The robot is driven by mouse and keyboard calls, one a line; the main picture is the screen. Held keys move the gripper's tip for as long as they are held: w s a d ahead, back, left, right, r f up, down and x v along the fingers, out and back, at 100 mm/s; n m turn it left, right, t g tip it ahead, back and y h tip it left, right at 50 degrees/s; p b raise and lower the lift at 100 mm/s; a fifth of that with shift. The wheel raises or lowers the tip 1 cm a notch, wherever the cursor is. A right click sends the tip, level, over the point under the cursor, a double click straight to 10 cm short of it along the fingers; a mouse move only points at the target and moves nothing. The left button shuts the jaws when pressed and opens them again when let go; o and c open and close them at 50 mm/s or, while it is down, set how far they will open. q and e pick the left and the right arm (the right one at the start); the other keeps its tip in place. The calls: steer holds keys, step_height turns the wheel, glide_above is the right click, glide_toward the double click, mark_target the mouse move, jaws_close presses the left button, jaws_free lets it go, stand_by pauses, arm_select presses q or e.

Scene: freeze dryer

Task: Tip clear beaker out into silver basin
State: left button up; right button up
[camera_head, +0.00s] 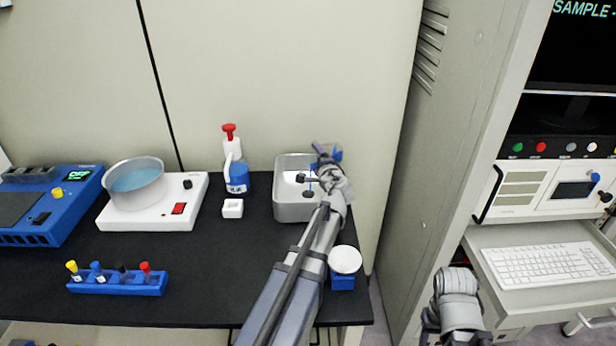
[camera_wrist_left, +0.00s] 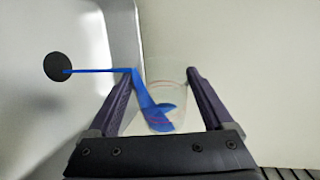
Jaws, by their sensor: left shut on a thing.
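The silver basin (camera_head: 282,206) stands at the right back of the black bench. It fills the left of the left wrist view (camera_wrist_left: 105,40), with a dark round spot (camera_wrist_left: 58,67) inside. My left gripper (camera_wrist_left: 160,78) is shut on the clear beaker (camera_wrist_left: 172,72), one finger on each side. The beaker holds blue liquid (camera_wrist_left: 158,118). A thin blue stream runs from it towards the dark spot. In the head view my left gripper (camera_head: 328,158) is above the basin's right side, and my arm hides part of the basin. My right gripper's fingers are not clearly seen at the bottom right.
A blue and white bottle (camera_head: 236,175) and small white dish (camera_head: 232,208) stand left of the basin. A hotplate (camera_head: 150,215) bears a pan (camera_head: 134,190). A tube rack (camera_head: 118,284) is at front left. A white-topped blue jar (camera_head: 344,262) stands beside my left arm.

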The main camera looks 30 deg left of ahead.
arm_select(q)
steer(key=shift+s+a+n+t+b, duration=0.2)
steer(key=shift+s+n+t+b, duration=0.1)
steer(key=shift+n, duration=0.4)
stand_by(0.7)
steer(key=shift+w+r, duration=0.1)
steer(key=shift+w+d+r+m+p, duration=0.1)
steer(key=shift+w+d+m+p, duration=0.15)
steer(key=shift+m+p, duration=0.25)
steer(key=shift+w+f+m+g, duration=0.1)
steer(key=shift+f+m+g, duration=0.15)
steer(key=shift+m+g, duration=0.3)
